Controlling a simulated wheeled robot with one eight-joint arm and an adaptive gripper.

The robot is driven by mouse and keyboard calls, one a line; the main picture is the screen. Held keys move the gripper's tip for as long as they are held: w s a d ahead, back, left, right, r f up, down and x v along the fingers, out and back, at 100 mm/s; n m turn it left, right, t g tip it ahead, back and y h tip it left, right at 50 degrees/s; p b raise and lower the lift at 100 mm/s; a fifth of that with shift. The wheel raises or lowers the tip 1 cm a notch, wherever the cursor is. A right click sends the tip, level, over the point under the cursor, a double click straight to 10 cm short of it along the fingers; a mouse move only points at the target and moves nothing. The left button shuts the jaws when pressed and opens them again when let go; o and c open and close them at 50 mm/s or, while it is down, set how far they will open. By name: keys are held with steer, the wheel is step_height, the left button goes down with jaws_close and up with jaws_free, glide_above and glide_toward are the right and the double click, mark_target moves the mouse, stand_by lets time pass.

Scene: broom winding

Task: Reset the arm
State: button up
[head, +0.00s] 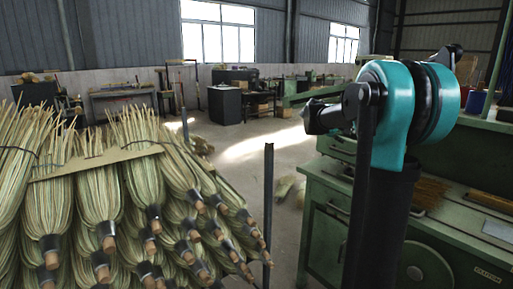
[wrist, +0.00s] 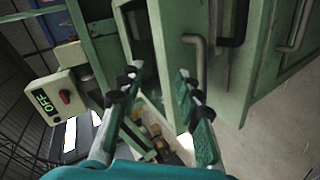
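My gripper (wrist: 156,78) shows in the wrist view with its two fingers spread apart and nothing held between them. Past the fingertips is a green cabinet (wrist: 172,60) with bar handles; I cannot tell the exact distance. In the head view my teal and black arm stands at the right, folded up in front of the green workbench (head: 328,215). The gripper's fingers cannot be made out in the head view.
Broom heads (head: 100,190) are stacked at the left, with a dark upright post (head: 268,215) beside them. A control box (wrist: 58,97) with a red button is at the left in the wrist view. Open floor (head: 235,150) lies between the brooms and the workbench.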

steer(key=s+a+f+m+g+y, duration=0.1)
steer(key=s+a+f+y, duration=0.2)
steer(key=s+a+f, duration=0.3)
steer(key=s+a+f+m+g+y, duration=0.1)
steer(key=s+a+f+y, duration=0.2)
steer(key=s+f, duration=1.2)
steer(key=s+a+f+m+g+y, duration=0.1)
steer(key=s+a+f+y, duration=0.2)
steer(key=s+a+f, duration=0.5)
steer(key=s+f, duration=0.2)
steer(key=s, duration=0.8)
steer(key=shift+a+f+y, duration=0.3)
steer(key=shift+f+y, duration=0.05)
steer(key=shift+y, duration=0.05)
